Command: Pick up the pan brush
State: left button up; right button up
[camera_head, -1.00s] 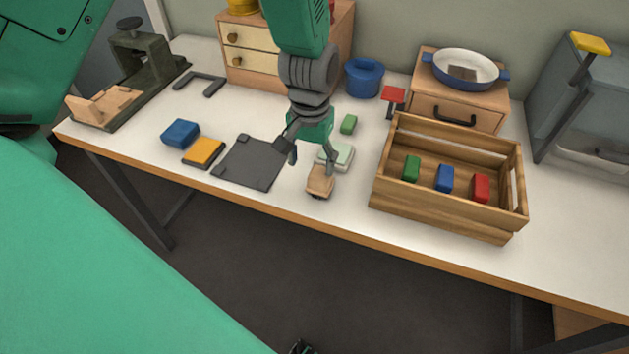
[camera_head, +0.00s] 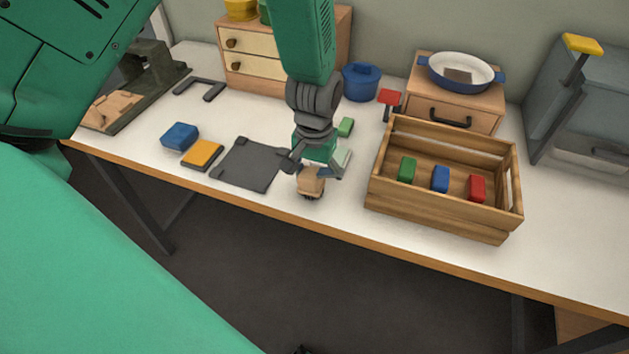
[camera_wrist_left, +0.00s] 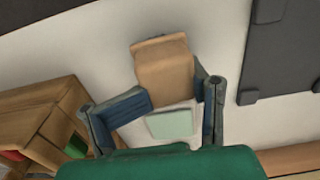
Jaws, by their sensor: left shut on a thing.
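The pan brush (camera_head: 311,183) is a small tan wooden block near the front edge of the table. Its underside is hard to make out. My left gripper (camera_head: 314,170) reaches down from above and is shut on the brush. In the left wrist view, the tan brush (camera_wrist_left: 164,72) lies between the two dark fingers (camera_wrist_left: 163,102). I cannot tell whether the brush is clear of the table. My right gripper does not show clearly.
A dark grey mat (camera_head: 247,165) is to the left. A wooden crate (camera_head: 440,212) with coloured blocks stands to the right. A blue-handled pan (camera_head: 455,62) sits on a small cabinet behind it.

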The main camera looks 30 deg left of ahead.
aim_at(315, 172)
pick_arm(q)
jog(key=shift+s+d, duration=0.2)
jog(key=shift+d, duration=0.15)
jog(key=r, duration=0.3)
jog(key=r+p, duration=0.1)
jog(key=r, duration=0.5)
jog(key=shift+w+a+r, duration=0.15)
jog(key=shift+w+a, duration=0.05)
jog(key=shift+a, duration=0.1)
jog(key=shift+r+p, duration=0.2)
jog(key=shift+p, duration=0.1)
jog(key=shift+d, duration=0.25)
jog(key=o, duration=0.7)
jog(key=shift+r, duration=0.1)
jog(key=c, duration=0.5)
jog(key=shift+c, duration=0.3)
